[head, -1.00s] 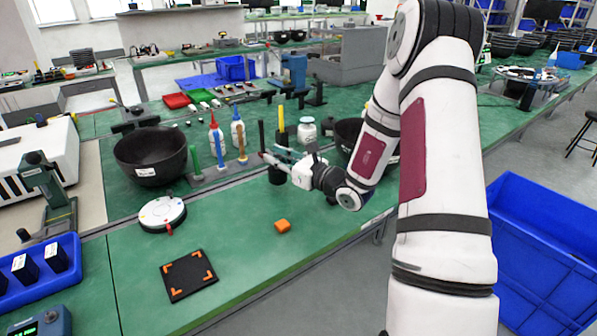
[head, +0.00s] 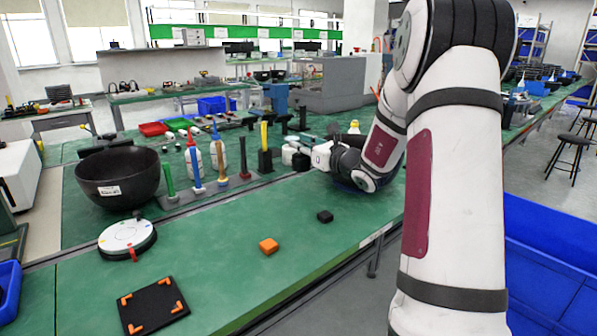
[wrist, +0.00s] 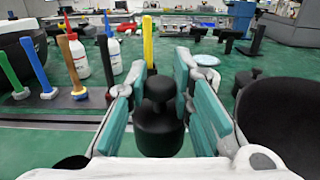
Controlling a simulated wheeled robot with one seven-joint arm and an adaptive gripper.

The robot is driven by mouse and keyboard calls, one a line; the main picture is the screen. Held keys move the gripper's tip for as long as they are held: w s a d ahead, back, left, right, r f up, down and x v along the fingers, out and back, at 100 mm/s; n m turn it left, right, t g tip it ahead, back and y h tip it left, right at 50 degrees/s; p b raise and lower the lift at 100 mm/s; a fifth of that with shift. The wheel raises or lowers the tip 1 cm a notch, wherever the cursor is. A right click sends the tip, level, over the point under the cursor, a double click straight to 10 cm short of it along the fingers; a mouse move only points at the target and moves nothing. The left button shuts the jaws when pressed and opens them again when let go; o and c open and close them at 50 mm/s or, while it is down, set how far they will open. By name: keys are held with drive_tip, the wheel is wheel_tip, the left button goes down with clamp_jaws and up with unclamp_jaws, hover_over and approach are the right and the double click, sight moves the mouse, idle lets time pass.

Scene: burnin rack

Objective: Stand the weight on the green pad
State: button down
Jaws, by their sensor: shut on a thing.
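The weight is a black cylinder with a narrower neck and round knob, seen upright in the wrist view (wrist: 158,128). My gripper (wrist: 160,88) has its teal-padded fingers on either side of the knob and is shut on it. In the head view my gripper (head: 308,156) is at the far part of the green bench, right of the row of upright handles. The weight is partly hidden there. I cannot tell whether its base touches the bench. No separate green pad stands out from the green bench top.
A black square mat with orange corners (head: 152,306), an orange block (head: 268,246) and a small black block (head: 325,216) lie on the near bench. A white round device (head: 127,237) and a black bowl (head: 118,178) stand left. The bench between them is mostly clear.

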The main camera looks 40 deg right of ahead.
sight(308, 165)
drive_tip(key=shift+f+b, duration=0.65)
drive_tip(key=shift+f, duration=2)
drive_tip(key=shift+f, duration=0.1)
drive_tip(key=c, duration=1.4)
unclamp_jaws()
drive_tip(key=shift+f, duration=0.15)
drive_tip(key=shift+s, duration=0.25)
drive_tip(key=s+p, duration=0.1)
drive_tip(key=s, duration=0.9)
drive_tip(key=shift+s+d+p, duration=0.15)
drive_tip(key=shift+d+p, duration=0.05)
drive_tip(key=shift+p, duration=0.1)
drive_tip(key=shift+s+a+r, duration=0.15)
drive_tip(key=shift+s+r, duration=0.05)
drive_tip(key=shift+s, duration=0.4)
